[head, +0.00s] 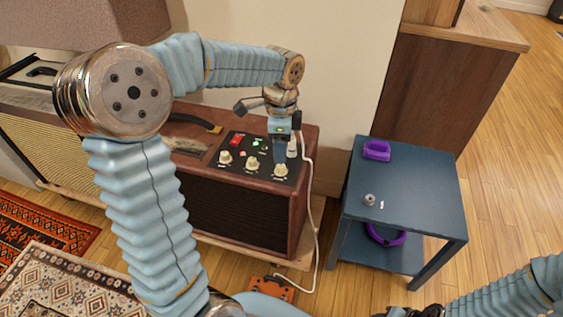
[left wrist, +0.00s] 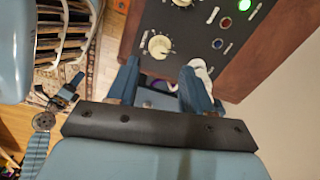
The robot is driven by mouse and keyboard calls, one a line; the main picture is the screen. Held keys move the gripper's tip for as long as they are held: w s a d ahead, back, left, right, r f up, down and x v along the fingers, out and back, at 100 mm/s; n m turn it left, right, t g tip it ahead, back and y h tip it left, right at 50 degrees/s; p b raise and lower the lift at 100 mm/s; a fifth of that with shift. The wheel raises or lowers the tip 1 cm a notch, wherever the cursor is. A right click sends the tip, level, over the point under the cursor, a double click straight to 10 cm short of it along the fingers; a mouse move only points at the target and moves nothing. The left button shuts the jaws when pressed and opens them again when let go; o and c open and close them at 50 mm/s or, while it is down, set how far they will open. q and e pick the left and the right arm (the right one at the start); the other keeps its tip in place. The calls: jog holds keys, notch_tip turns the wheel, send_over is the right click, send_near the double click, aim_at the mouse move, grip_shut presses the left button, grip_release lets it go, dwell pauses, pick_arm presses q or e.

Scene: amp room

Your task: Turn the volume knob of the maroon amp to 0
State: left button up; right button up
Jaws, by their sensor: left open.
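The maroon amp (head: 300,195) stands left of centre in the head view, with a black control panel on top. The panel carries a row of three cream knobs: left (head: 225,157), middle (head: 252,163) and right (head: 281,171). Their labels are too small to read. My left gripper (head: 281,160) is over the right end of the panel, close to the right knob. In the left wrist view its two blue fingers (left wrist: 160,68) are apart and empty, and a cream knob (left wrist: 159,46) shows just beyond their tips. My right gripper (head: 415,312) is cut off at the bottom edge.
A red switch (head: 237,139) and a green light (head: 264,143) sit on the panel. A white cable (head: 312,200) runs down the amp's right side to an orange pedal (head: 275,287). A blue side table (head: 415,200) with small items stands to the right.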

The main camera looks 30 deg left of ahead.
aim_at(281, 166)
pick_arm(q)
notch_tip(281, 166, down, 6)
jog(key=shift+r, duration=0.1)
grip_shut()
dwell(0.4)
